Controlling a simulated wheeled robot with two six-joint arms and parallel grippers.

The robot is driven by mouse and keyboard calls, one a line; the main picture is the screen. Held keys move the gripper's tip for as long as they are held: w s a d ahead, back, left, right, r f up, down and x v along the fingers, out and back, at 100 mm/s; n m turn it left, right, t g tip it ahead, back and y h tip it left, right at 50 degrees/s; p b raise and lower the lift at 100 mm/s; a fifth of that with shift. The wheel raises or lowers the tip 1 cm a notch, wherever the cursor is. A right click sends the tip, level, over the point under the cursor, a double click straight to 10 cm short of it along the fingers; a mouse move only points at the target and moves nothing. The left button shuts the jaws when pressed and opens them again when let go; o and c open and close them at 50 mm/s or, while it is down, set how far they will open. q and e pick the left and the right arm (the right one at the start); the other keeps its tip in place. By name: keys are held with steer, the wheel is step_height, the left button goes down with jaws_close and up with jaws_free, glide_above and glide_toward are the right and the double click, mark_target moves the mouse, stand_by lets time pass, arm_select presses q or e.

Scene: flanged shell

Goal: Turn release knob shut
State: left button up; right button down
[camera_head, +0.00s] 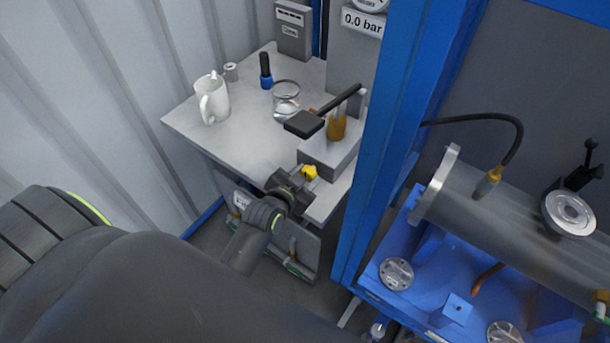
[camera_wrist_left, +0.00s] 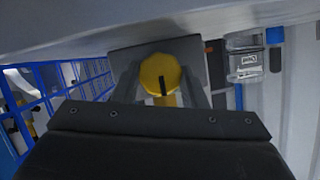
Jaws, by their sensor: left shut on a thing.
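The release knob is small and yellow (camera_head: 309,172), on the front of a grey block (camera_head: 331,154) at the table's right end. The fingertips are partly hidden in the head view. My right gripper is not in view.
A pump lever with a black handle (camera_head: 304,124) rises above the block. A white mug (camera_head: 212,99), a glass jar (camera_head: 286,98) and a blue-black bottle (camera_head: 266,72) stand on the table. A blue post (camera_head: 385,150) stands close on the right. The gauge label (camera_head: 362,22) reads 0.0 bar.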

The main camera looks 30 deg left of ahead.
arm_select(q)
steer(key=o, duration=0.7)
steer(key=shift+s, duration=0.1)
steer(key=b+v, duration=0.2)
steer(key=v, duration=1.5)
steer(key=shift+s+a, duration=0.1)
